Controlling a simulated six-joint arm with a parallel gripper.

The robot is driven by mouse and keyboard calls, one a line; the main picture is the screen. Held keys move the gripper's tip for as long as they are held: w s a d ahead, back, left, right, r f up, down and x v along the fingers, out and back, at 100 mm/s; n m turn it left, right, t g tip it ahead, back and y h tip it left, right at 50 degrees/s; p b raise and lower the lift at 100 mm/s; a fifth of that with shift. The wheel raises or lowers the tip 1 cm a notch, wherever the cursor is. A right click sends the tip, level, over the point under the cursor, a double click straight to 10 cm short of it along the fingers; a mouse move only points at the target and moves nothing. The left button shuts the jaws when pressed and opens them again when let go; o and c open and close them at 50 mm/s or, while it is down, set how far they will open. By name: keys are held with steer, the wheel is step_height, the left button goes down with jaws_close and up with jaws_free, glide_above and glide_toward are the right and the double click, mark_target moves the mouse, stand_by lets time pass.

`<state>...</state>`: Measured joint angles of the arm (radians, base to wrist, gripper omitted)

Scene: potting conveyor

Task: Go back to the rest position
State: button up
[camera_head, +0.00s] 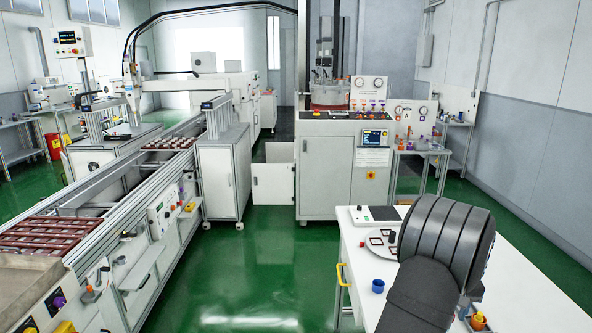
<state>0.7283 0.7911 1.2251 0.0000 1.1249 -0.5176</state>
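A large dark ribbed and rounded body, which looks like part of my own arm, fills the lower right over the white table (352,235). No gripper fingers show, so I cannot see what my gripper holds or where its tips are. Part of the table is hidden behind the dark body.
On the table are a blue cup (378,286), small dark-framed pieces (376,241) and a white device (360,216). The conveyor (120,215) on the left carries red-brown trays (45,232). A grey machine cabinet (325,175) stands behind. The green floor (265,265) between is clear.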

step_height(320, 180, up, 18)
step_height(320, 180, down, 18)
steer(key=shift+r, duration=0.2)
steer(key=shift+f, duration=0.25)
steer(key=m, duration=0.9)
steer(key=shift+d+r, duration=0.1)
steer(key=m, duration=0.3)
steer(key=shift+s+m, duration=0.1)
steer(key=shift+m, duration=2.4)
